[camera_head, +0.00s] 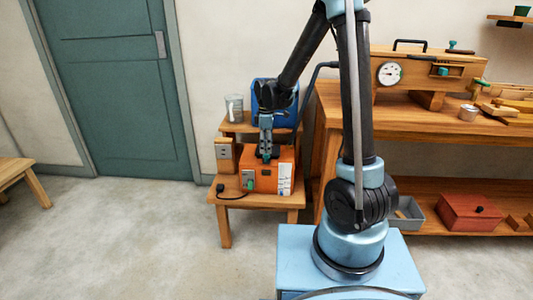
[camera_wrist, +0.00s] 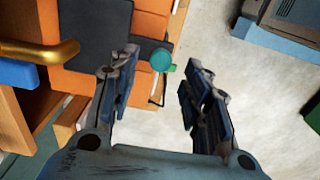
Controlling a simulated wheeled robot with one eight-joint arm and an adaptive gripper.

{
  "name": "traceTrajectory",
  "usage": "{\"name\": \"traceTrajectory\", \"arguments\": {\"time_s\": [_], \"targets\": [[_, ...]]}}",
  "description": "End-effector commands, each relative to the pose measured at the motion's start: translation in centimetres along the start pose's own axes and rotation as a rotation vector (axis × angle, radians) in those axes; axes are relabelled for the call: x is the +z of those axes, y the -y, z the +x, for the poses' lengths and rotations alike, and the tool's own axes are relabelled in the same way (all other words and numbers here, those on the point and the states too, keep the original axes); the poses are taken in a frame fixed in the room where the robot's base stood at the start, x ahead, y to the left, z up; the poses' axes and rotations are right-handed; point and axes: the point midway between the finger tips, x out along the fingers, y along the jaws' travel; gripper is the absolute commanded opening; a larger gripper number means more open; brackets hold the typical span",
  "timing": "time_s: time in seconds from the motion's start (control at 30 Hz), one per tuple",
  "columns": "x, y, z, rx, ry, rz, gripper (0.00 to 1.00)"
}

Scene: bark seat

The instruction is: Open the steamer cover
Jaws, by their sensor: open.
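An orange box (camera_head: 262,184), which looks like the steamer, sits on a low wooden table and has a green knob and a white label on its front. In the wrist view its orange surface (camera_wrist: 152,25) carries a dark flat plate (camera_wrist: 90,30), perhaps the cover. A green round knob (camera_wrist: 161,60) shows beside the plate, between my fingertips in the picture. My gripper (camera_head: 266,154) is above the box, pointing down. In the wrist view my gripper (camera_wrist: 161,72) has its fingers apart with nothing held. Whether a finger touches the box cannot be told.
The low table (camera_head: 224,191) also bears a wooden block with a socket (camera_head: 224,154) and a dark cord. A metal cup (camera_head: 234,108) and blue container (camera_head: 262,116) stand behind. A brass bar (camera_wrist: 40,51) is near the left finger.

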Motion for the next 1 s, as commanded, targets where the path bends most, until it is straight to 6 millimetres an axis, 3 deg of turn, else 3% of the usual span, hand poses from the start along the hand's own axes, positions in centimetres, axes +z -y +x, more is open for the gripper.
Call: {"name": "traceTrajectory", "arguments": {"time_s": [0.3, 0.7, 0.77, 0.9, 1.0], "targets": [[0.0, 0.0, 3.1, 0.000, 0.000, 0.000, 0.44], [0.0, 0.0, 3.6, 0.000, 0.000, 0.000, 0.44], [0.0, 0.0, 3.6, 0.000, 0.000, 0.000, 0.33], [0.0, 0.0, 3.6, 0.000, 0.000, 0.000, 0.01], [0.0, 0.0, 3.6, 0.000, 0.000, 0.000, 0.00]]}}
